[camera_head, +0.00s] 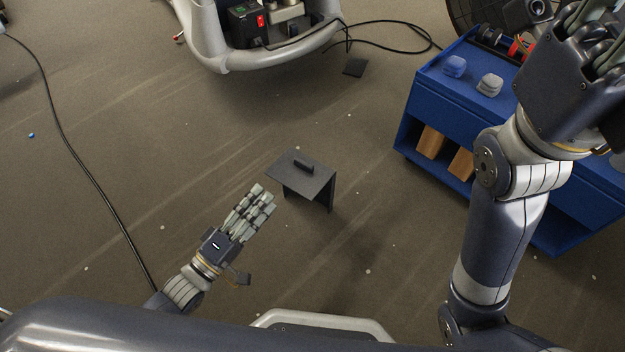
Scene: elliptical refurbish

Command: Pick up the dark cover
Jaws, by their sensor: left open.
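The dark cover (316,181) is a dark grey flat panel with a raised bar handle on top and a side plate reaching down. It sits apart from everything else in the middle of the floor. My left gripper (258,204) is a hand with its fingers stretched out, open and empty. It is just left of and below the cover in the picture, and a small gap shows between them. My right gripper (583,30) is at the top right, over the blue cart and partly cut off by the frame edge. Its finger state is unclear.
A blue cart (424,105) stands at the right with small rounded items on top and brown blocks on its shelf. A pale machine (235,55) with a black cable is at the top. A small dark square (354,67) lies nearby. The floor around the cover is clear.

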